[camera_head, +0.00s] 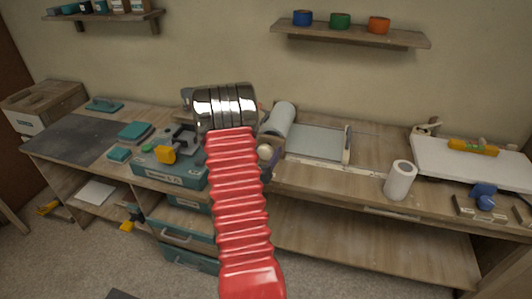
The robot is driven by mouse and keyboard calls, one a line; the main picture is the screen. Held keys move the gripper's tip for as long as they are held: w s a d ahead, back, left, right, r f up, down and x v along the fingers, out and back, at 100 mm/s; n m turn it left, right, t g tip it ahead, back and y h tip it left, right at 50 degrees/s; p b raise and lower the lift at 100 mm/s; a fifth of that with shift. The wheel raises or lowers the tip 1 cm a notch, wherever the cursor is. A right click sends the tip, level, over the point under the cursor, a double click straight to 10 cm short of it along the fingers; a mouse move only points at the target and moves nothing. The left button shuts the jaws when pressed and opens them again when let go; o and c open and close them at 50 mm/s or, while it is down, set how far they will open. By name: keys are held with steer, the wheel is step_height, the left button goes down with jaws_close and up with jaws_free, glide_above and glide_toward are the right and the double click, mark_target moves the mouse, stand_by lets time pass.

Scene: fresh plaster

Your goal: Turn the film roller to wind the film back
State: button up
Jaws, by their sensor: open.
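A pale roll that looks like the film roller (281,119) lies on the wooden workbench, right of my arm. A pale translucent sheet, likely the film (314,142), spreads flat to the right of it and ends near an upright light bar (347,145). A cream round knob (265,149) shows just right of my arm, below the roller; I cannot tell if it belongs to it. I see nothing held.
A white upright roll (400,180) stands on the bench at the right, before a white board (470,162) with tools. A teal toolbox (168,170) with a grey and yellow tool sits left of my arm. Wall shelves (350,36) hold tape rolls.

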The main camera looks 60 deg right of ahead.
steer(key=shift+d, duration=0.1)
steer(key=shift+c, duration=0.3)
steer(key=c, duration=0.9)
steer(key=shift+d, duration=0.15)
steer(key=shift+c, duration=0.4)
steer(key=shift+w, duration=0.1)
steer(key=shift+a, duration=0.2)
